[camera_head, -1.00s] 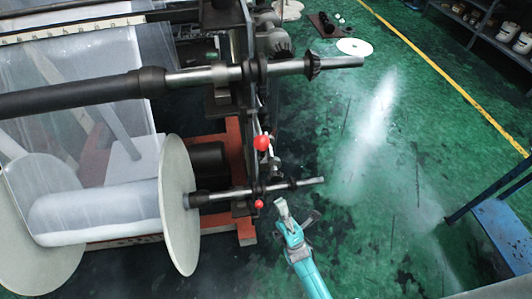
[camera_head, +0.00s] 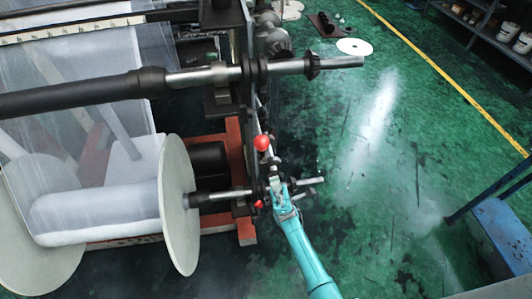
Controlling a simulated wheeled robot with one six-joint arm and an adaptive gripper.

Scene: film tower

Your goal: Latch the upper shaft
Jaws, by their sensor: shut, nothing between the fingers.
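The upper shaft (camera_head: 110,92) runs across the machine, dark on the left and bare metal on the right, past the side frame. A red knob (camera_head: 262,143) sits on the side frame below it. A second, smaller red knob (camera_head: 259,204) is lower, by the lower shaft (camera_head: 307,182). My gripper (camera_head: 275,182) is in front of the lower shaft, close to the side frame and between the two red knobs. It is shut, with nothing seen in it. It hides part of the lower shaft; I cannot tell whether it touches it.
A film roll with a large pale disc (camera_head: 178,205) sits on the lower shaft at left. A blue stand (camera_head: 500,232) is at the right edge. Shelves (camera_head: 490,30) stand at the upper right. The green floor (camera_head: 400,170) between is mostly clear.

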